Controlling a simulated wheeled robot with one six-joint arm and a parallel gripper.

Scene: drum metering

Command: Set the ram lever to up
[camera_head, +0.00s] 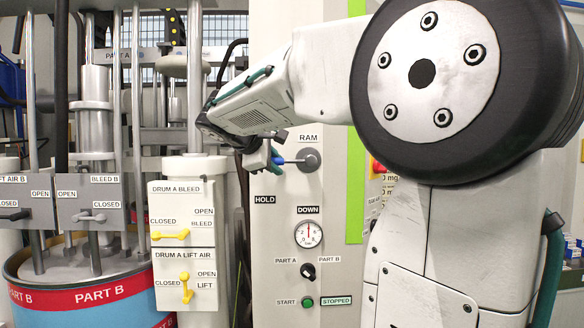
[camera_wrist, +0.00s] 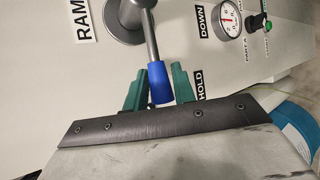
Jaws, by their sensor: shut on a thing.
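The ram lever (camera_head: 294,161) is a grey rod on a round grey hub (camera_head: 309,159) below the RAM label (camera_head: 308,138). It points left from the hub, with a blue grip at its end. In the wrist view the blue grip (camera_wrist: 161,84) sits between the teal fingers of my gripper (camera_wrist: 160,72), which is shut on it. In the head view my gripper (camera_head: 274,158) reaches the grip from the left. The HOLD label (camera_head: 264,199) is below left of the lever and the DOWN label (camera_head: 308,210) is below the hub. I see no UP label.
A gauge (camera_head: 308,234), a part selector knob (camera_head: 308,271) and a green start button (camera_head: 308,302) are lower on the panel. Yellow drum levers (camera_head: 171,235) and a blue drum (camera_head: 95,302) stand left.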

